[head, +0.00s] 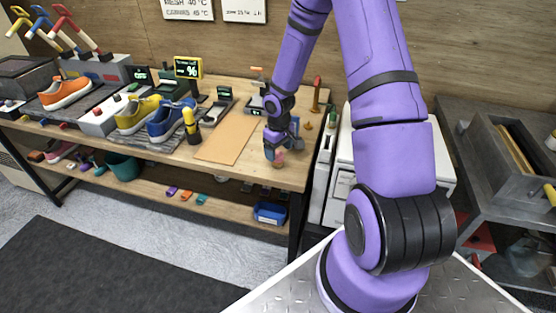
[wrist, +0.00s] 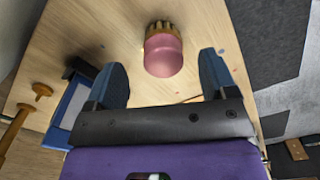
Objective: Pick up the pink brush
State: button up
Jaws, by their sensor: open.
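The pink brush (wrist: 164,53) stands out in the wrist view, with a rounded pink body and a tan, ridged end pointing away from my gripper. It is on the wooden table (wrist: 120,32). My gripper (wrist: 165,80) is open, its two blue fingers apart, and the brush is ahead of and between the line of the fingertips, not held. In the head view my gripper (head: 281,150) is low over the right end of the workbench, and a small pink part of the brush (head: 279,160) shows beside it.
A blue-framed item (wrist: 70,118) and a wooden peg (wrist: 42,90) are left of my gripper in the wrist view. In the head view, blue (head: 165,121), yellow (head: 138,114) and orange (head: 64,92) sneakers stand left along the bench. A tan mat (head: 228,138) lies nearer my gripper.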

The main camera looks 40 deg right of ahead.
aim_at(277, 153)
jog(key=shift+a+f, duration=0.15)
jog(key=shift+f, duration=2.2)
jog(key=c, duration=1.1)
jog(key=shift+w+r, duration=0.1)
jog(key=shift+r, duration=0.05)
